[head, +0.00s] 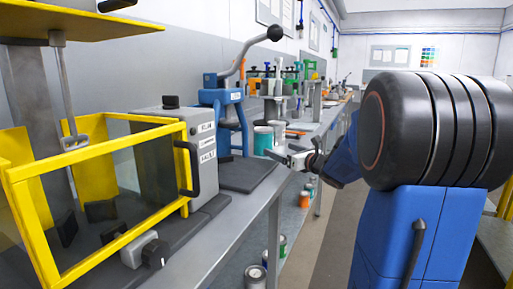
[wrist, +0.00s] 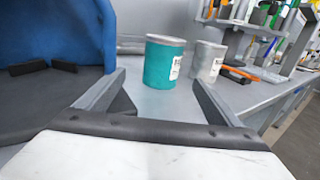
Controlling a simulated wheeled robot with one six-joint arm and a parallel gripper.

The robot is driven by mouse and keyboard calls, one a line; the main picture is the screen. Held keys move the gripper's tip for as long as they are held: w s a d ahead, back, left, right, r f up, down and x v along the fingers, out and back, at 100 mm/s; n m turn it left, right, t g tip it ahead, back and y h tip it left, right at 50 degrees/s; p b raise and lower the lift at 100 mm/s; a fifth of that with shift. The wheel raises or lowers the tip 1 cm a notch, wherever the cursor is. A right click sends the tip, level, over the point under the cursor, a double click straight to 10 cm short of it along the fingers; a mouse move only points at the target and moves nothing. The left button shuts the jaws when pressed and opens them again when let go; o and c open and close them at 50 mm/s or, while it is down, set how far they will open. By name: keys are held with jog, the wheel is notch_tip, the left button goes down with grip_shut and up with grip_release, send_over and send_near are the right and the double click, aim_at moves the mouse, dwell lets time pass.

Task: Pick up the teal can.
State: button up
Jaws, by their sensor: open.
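The teal can (wrist: 163,62) stands upright on the grey bench in the wrist view, just beyond and between my open fingers. It has a white label on its right side and a grey rim. In the head view the teal can (head: 263,140) stands on the bench beside the blue machine. My gripper (wrist: 160,95) is open and empty, with a clear gap between its fingertips and the can. In the head view my gripper (head: 287,154) reaches over the bench edge from the right, close to the can.
A grey-white can (wrist: 207,60) stands right behind the teal one. A blue machine (wrist: 60,35) with a dark base is close on the left. An orange-handled tool (wrist: 240,75) lies to the right. A yellow-framed guard (head: 100,190) fills the near left. More cans stand below the bench.

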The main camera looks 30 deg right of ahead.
aim_at(269, 144)
jog(key=w, duration=0.3)
jog(key=w+a, duration=0.1)
jog(key=w, duration=0.7)
jog(key=shift+w+a, duration=0.1)
jog(key=shift+a, duration=0.05)
jog(key=shift+w+a+f, duration=0.1)
jog(key=shift+w, duration=2.5)
jog(key=c, duration=1.5)
jog(key=shift+o, duration=0.2)
jog(key=shift+r, duration=0.25)
jog(key=shift+r, duration=4.65)
jog(key=shift+r, duration=0.15)
